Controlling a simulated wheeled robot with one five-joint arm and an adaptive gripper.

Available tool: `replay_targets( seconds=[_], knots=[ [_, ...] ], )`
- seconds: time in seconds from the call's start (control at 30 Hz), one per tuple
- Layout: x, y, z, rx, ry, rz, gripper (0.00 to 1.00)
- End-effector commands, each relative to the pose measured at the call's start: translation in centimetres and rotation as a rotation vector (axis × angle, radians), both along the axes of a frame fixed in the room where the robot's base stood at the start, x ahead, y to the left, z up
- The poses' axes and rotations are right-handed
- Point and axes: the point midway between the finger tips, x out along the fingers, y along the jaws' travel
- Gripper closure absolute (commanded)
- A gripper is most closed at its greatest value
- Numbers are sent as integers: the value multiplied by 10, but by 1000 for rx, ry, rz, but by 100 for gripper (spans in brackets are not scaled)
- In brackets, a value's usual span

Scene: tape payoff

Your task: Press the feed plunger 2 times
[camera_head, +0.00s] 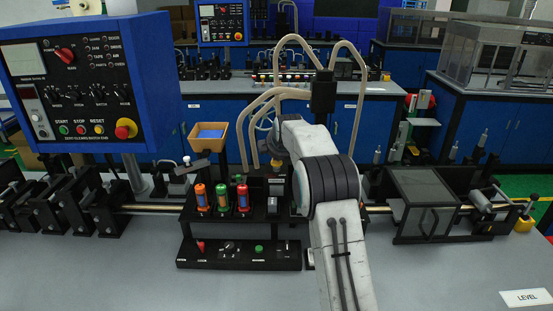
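No part I can see is clearly labelled as the feed plunger. Three upright coloured cylinders stand in a black block at centre left: an orange one (201,196), a green one (222,197) and a red one (242,197). In front of them a low black control strip (228,259) carries a red switch (201,246), a dark knob and a green button (259,249); its labels are too small to read. My arm reaches up from the bottom, right of these parts. My gripper (275,148) is mostly hidden behind the arm's white links, so its fingers do not show clearly.
A blue control panel (55,75) stands at the left. A tan bin (207,138) sits behind the cylinders. A transparent-sided black box (428,203) is on the right. Pale hoses (248,122) loop beside my arm. The grey bench (110,275) is clear in front.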

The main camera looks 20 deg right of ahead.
Motion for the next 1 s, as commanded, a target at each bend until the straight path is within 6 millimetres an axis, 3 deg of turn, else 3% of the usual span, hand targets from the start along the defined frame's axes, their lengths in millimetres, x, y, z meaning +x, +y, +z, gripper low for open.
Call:
replay_targets(
  seconds=[1.0],
  knots=[
    [-1,0,-13,2,7,0,100]
  ],
)
